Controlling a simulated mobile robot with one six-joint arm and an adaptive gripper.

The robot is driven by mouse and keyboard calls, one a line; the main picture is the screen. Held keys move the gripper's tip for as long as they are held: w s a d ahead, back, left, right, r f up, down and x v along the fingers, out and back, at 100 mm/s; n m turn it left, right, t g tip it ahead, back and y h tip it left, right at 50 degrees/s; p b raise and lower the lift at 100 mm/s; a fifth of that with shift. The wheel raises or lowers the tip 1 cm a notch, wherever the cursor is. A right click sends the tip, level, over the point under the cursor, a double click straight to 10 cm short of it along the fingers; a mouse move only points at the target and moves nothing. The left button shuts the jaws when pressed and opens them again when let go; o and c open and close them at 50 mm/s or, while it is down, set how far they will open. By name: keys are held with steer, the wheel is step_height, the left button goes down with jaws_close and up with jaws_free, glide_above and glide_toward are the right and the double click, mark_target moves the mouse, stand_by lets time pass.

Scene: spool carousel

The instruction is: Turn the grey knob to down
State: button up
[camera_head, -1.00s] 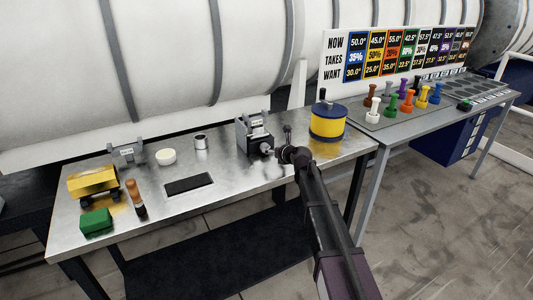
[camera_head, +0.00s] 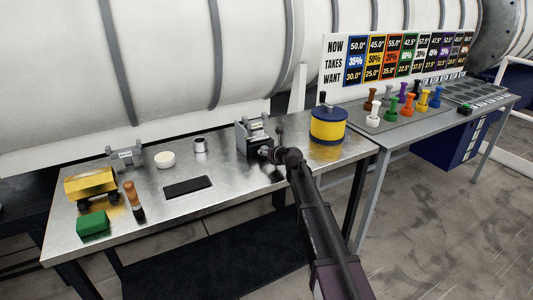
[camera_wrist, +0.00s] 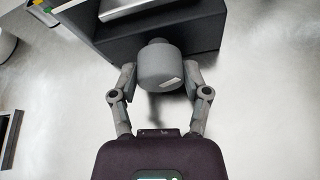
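The grey knob (camera_wrist: 160,66) is a round cap on the front of a dark box-shaped device (camera_wrist: 140,30). It carries a pale mark on its lower right in the wrist view. In the head view the device (camera_head: 254,136) stands on the metal table. My gripper (camera_wrist: 160,72) has one finger on each side of the knob, spread about as wide as it. Whether the fingertips touch it I cannot tell. In the head view my gripper (camera_head: 273,155) is at the device's front and hides most of the knob.
A yellow and blue spool (camera_head: 328,125) stands close to the right of my gripper. A metal cup (camera_head: 200,145), white dish (camera_head: 165,159), black pad (camera_head: 188,187), green block (camera_head: 93,224) and yellow cart (camera_head: 92,184) are to the left. The table front is mostly clear.

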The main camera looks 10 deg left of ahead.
steer(key=c, duration=0.4)
steer(key=n+t+h, duration=0.1)
steer(key=n, duration=0.1)
steer(key=shift+a+n+h, duration=0.1)
steer(key=shift+n+h, duration=0.2)
steer(key=shift+n, duration=0.1)
steer(key=shift+n+t+h+b, duration=0.5)
steer(key=shift+n+t+h, duration=0.1)
steer(key=shift+n, duration=0.6)
steer(key=o, duration=1.2)
steer(key=shift+c, duration=0.2)
